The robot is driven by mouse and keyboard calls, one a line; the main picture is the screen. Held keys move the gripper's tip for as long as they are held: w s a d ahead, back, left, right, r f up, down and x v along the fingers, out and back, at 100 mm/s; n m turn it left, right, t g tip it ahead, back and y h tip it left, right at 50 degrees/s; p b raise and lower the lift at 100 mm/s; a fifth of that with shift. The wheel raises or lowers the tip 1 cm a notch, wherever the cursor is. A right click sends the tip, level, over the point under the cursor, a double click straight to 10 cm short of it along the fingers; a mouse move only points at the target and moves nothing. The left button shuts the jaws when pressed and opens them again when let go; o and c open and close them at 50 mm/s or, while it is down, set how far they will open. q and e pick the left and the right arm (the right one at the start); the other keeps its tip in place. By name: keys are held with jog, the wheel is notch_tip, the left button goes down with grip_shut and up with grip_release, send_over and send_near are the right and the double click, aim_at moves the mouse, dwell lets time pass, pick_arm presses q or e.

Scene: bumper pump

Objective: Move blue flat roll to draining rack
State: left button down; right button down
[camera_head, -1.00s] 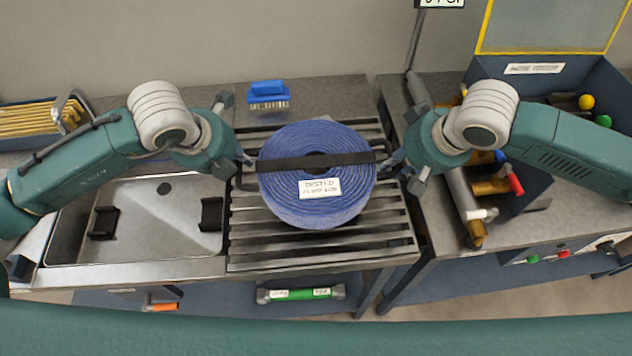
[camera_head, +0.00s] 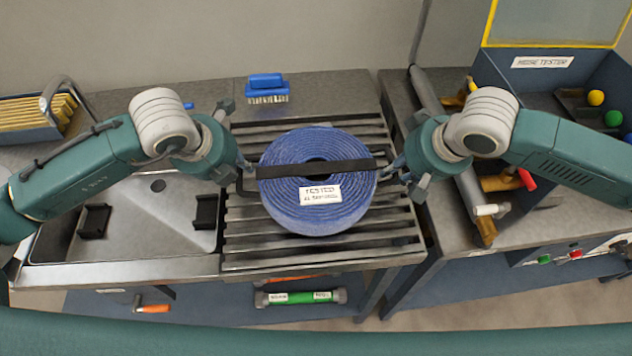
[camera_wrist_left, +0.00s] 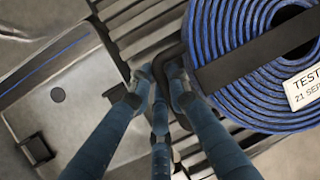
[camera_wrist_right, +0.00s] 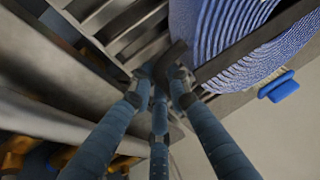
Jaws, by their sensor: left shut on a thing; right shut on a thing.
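The blue flat roll (camera_head: 300,210) is a coiled blue hose with a black strap across its top and a white "TESTED" label. It is over the slatted metal draining rack (camera_head: 250,245); I cannot tell whether it touches the slats. My left gripper (camera_head: 246,168) is shut on the dark handle at the roll's left side. My right gripper (camera_head: 388,172) is shut on the handle at its right side. The roll also shows in the left wrist view (camera_wrist_left: 240,50) and the right wrist view (camera_wrist_right: 215,30). The fingertips partly hide the handles.
A metal sink (camera_head: 150,235) is left of the rack. A blue brush (camera_head: 267,88) lies behind it. A hose tester (camera_head: 545,75) with pipes and fittings stands on the right bench. A green-and-grey cylinder (camera_head: 300,297) lies below the rack.

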pick_arm(q)
jog(key=c, duration=1.9)
grip_release()
jog(key=shift+a+f, duration=0.1)
pick_arm(e)
jog(key=c, duration=1.9)
grip_release()
jog(key=shift+d+f, duration=0.1)
jog(key=shift+f, duration=0.05)
pick_arm(q)
jog(key=shift+o, duration=1.2)
pick_arm(e)
jog(key=shift+o, duration=1.2)
jog(key=shift+r, duration=0.2)
pick_arm(q)
jog(key=v, duration=1.2)
pick_arm(e)
jog(key=v, duration=1.1)
jog(key=shift+s+r, duration=0.25)
jog(key=shift+r, duration=0.1)
